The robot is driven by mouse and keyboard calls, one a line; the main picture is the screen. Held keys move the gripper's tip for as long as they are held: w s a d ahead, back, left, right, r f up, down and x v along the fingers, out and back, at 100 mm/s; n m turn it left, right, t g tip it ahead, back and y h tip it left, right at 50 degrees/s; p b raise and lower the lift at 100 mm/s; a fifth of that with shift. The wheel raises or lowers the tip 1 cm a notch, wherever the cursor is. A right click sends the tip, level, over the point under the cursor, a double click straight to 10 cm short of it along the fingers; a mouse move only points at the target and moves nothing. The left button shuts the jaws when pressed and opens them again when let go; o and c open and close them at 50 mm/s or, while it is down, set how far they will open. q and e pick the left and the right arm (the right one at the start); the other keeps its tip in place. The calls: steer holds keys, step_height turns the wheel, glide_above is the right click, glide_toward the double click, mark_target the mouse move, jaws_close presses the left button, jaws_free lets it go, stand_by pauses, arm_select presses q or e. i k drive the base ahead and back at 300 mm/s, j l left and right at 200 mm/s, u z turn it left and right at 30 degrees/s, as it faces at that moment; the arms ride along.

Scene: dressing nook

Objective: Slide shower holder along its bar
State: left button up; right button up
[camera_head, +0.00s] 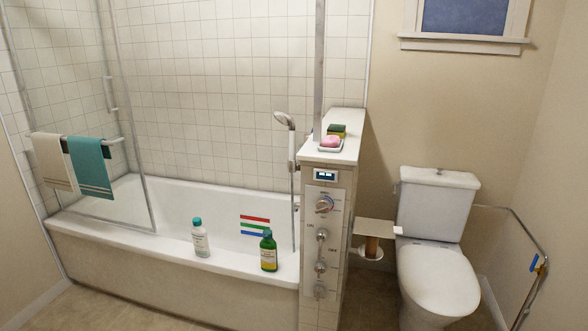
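The shower head (284,119) sits tilted at the top of its holder, to the left of the tiled half wall. The holder (292,166) appears as a small pale piece on the thin vertical bar (294,222), which runs down beside the half wall into the tub area. The holder is small, so its exact shape is hard to tell. Neither of my grippers shows in the head view.
A bathtub (165,264) with two bottles on its rim lies left. A glass screen with towels stands at far left. The half wall (326,250) carries knobs, with soap and a sponge on top. A toilet (436,270) stands right. Floor shows at the bottom.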

mark_target(292, 167)
steer(key=i+j+u, duration=0.4)
steer(key=i, duration=0.45)
steer(key=j, duration=0.1)
